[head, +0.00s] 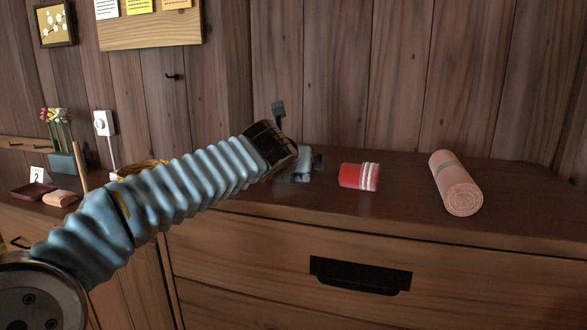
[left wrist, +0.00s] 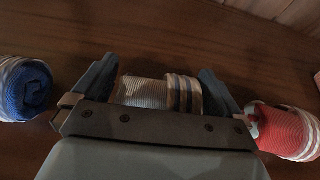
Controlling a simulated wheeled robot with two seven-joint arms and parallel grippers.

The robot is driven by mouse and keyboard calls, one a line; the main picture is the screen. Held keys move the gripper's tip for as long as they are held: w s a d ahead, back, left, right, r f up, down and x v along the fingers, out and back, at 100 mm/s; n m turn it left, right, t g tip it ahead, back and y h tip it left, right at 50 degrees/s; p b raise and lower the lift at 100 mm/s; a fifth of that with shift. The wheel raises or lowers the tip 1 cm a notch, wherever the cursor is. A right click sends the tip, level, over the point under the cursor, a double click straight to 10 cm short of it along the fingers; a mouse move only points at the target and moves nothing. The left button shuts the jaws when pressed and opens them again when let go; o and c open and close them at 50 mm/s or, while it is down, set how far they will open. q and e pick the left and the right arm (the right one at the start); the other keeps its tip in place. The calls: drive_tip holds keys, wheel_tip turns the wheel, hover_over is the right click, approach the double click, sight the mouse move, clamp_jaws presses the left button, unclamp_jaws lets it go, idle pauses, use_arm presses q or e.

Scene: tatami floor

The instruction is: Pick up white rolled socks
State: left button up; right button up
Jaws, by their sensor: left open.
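The white rolled socks (left wrist: 150,92), with dark stripes at one end, lie on the wooden dresser top in the left wrist view. My left gripper (left wrist: 158,68) is open, with one finger on either side of the socks. A small gap shows beside the left finger; the right finger is close to the striped end, and I cannot tell whether it touches. In the head view my left gripper (head: 305,164) is low over the dresser top, and the arm and gripper hide the white socks. My right gripper is not in view.
Red rolled socks (head: 359,176) lie just right of the gripper, also in the left wrist view (left wrist: 285,130). Blue rolled socks (left wrist: 24,90) lie to the left. A pink rolled towel (head: 456,183) lies further right on the dresser (head: 400,219). A plank wall stands behind.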

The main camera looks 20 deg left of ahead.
use_arm(q)
drive_tip(key=c, duration=0.9)
